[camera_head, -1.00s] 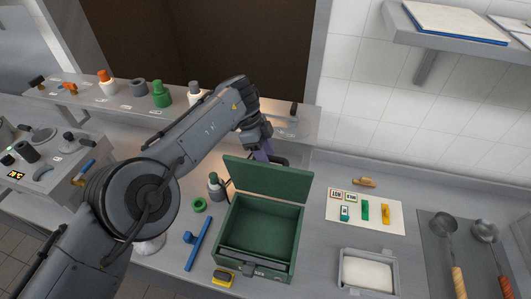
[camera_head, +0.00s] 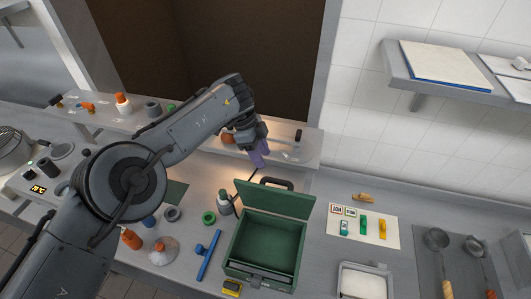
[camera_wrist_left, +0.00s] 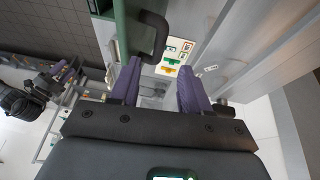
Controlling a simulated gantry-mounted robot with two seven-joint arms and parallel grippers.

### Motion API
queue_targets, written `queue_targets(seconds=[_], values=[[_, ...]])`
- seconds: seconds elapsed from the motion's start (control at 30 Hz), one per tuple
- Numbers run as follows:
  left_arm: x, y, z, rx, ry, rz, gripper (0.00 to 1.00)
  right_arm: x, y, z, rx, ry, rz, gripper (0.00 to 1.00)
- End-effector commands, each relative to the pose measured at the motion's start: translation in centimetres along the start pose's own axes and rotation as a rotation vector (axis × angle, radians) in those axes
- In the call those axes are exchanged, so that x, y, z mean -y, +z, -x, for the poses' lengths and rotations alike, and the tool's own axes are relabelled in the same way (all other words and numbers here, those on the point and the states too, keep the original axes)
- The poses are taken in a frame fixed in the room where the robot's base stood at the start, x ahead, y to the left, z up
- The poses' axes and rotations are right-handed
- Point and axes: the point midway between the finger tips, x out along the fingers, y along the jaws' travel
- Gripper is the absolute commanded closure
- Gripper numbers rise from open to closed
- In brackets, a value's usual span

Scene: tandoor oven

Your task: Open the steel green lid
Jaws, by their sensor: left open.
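The green steel box (camera_head: 231,262) stands on the counter in the head view, with its inside showing. Its green lid (camera_head: 275,199) stands raised at the back edge. A black handle (camera_head: 277,183) shows behind the lid's top edge. My left gripper (camera_head: 258,155) is open, above and behind the lid, apart from it in the head view. In the left wrist view, its purple fingers (camera_wrist_left: 160,85) are spread with nothing clamped between them, and the handle (camera_wrist_left: 158,32) and the lid's green edge (camera_wrist_left: 121,30) lie just beyond. My right gripper (camera_wrist_left: 62,75) seems to show small at the left there.
A grey-green bottle (camera_head: 225,204), a green ring (camera_head: 208,217) and a blue tool (camera_head: 208,257) lie left of the box. A white board (camera_head: 347,228) with coloured pieces and a white-filled tray (camera_head: 365,270) are to the right. The ledge (camera_head: 310,148) stands behind.

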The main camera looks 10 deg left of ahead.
Motion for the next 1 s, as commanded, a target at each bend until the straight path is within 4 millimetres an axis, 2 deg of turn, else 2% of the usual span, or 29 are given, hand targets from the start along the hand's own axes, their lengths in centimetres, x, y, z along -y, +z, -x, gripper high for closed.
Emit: queue_targets(seconds=[0.1, 0.5, 0.67, 0.8, 0.87, 0.93, 0.97, 1.0], values=[[-0.1, -0.1, 0.8, 0.0, 0.0, 0.002, 0.54, -0.1, -0.2, 0.8, 0.001, 0.002, 0.003, 0.57], [-0.1, 0.1, 0.9, 0.0, -0.001, 0.004, 0.54, -0.2, -0.2, 0.8, 0.001, 0.004, 0.005, 0.57], [-0.1, 0.1, 0.9, 0.001, -0.002, -0.023, 0.78, -0.1, -0.2, 0.8, 0.001, 0.004, 0.004, 0.57], [0.7, 0.3, 0.9, 0.021, -0.038, -0.137, 1.0, -0.1, -0.2, 0.8, 0.001, 0.002, 0.002, 0.57], [1.1, 0.2, 0.4, 0.035, -0.057, -0.237, 1.0, -0.1, -0.2, 0.8, 0.001, 0.001, 0.001, 0.57], [1.3, -1.6, -1.0, 0.024, -0.076, -0.402, 1.0, -0.1, -0.3, 0.8, 0.001, 0.0, 0.0, 0.57], [1.3, -3.4, -1.8, -0.002, -0.089, -0.491, 1.0, 0.0, -0.3, 0.8, 0.001, 0.0, 0.0, 0.57], [1.1, -6.0, -2.6, -0.043, -0.109, -0.599, 1.0, 0.0, -0.3, 0.8, 0.0, -0.001, -0.001, 0.57]])
